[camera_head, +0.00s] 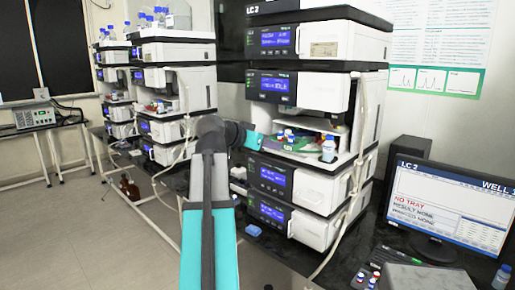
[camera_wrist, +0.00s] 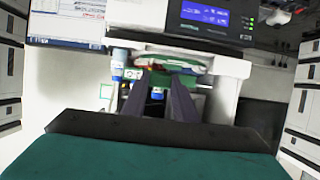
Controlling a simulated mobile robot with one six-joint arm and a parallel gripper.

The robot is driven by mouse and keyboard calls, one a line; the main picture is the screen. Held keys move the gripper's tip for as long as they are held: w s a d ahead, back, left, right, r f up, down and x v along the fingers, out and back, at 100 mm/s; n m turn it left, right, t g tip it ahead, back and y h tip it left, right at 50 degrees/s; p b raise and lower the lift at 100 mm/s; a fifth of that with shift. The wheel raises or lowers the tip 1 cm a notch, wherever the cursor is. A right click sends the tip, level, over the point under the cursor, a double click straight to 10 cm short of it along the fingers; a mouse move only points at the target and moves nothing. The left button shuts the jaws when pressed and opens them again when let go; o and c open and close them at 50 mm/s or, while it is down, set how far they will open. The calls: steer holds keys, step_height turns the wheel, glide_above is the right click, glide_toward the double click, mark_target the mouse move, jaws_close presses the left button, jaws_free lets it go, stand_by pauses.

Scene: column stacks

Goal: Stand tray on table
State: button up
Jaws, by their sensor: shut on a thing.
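A green tray (camera_head: 299,146) holding several vials with red, white and blue caps sits at the open bay of the LC 2 stack (camera_head: 341,127). My arm reaches in from the left in the head view, and its teal end is beside the tray; the fingertips are hidden there. In the wrist view, my gripper (camera_wrist: 162,80) has two dark fingers reaching to the edge of the green tray (camera_wrist: 190,82), and it is shut on the tray. The dark table (camera_head: 345,270) lies under the stack and monitor. How far the tray is inside the bay is unclear.
A blue-capped bottle (camera_head: 328,148) stands at the right of the bay. The monitor (camera_head: 449,207) reads "NO TRAY". Loose vials (camera_head: 372,276) and a grey block (camera_head: 430,279) are on the table. A light tube hangs along the stack's right side.

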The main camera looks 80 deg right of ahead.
steer(key=w+a+f+n+t, duration=0.3)
steer(key=w, duration=0.9)
steer(key=w+a+f+n+t+h, duration=0.1)
steer(key=w+a+f+n+t, duration=0.25)
steer(key=w, duration=0.85)
steer(key=w+a+f+n+t, duration=0.2)
steer(key=w+a+n+t, duration=0.15)
steer(key=w, duration=0.75)
steer(key=w+a+f+n+t+y, duration=0.2)
steer(key=w+a+f+t, duration=0.2)
steer(key=w+a, duration=0.65)
steer(key=w+a+f+n+t+y, duration=0.2)
steer(key=w+a+n, duration=0.1)
steer(key=w+a, duration=0.7)
steer(key=w+a+f+n+t+y, duration=0.35)
steer(key=w+a, duration=0.45)
steer(key=a, duration=0.4)
steer(key=w+a+f+n+y, duration=0.1)
steer(key=w+a+n+y, duration=0.1)
steer(key=a, duration=1.1)
steer(key=w+a+f+n+y, duration=0.1)
steer(key=w+a+n+y, duration=0.1)
steer(key=a, duration=1.1)
steer(key=shift+w+f+n+y, duration=0.35)
steer(key=shift+n+y, duration=0.3)
steer(key=shift+t, duration=0.25)
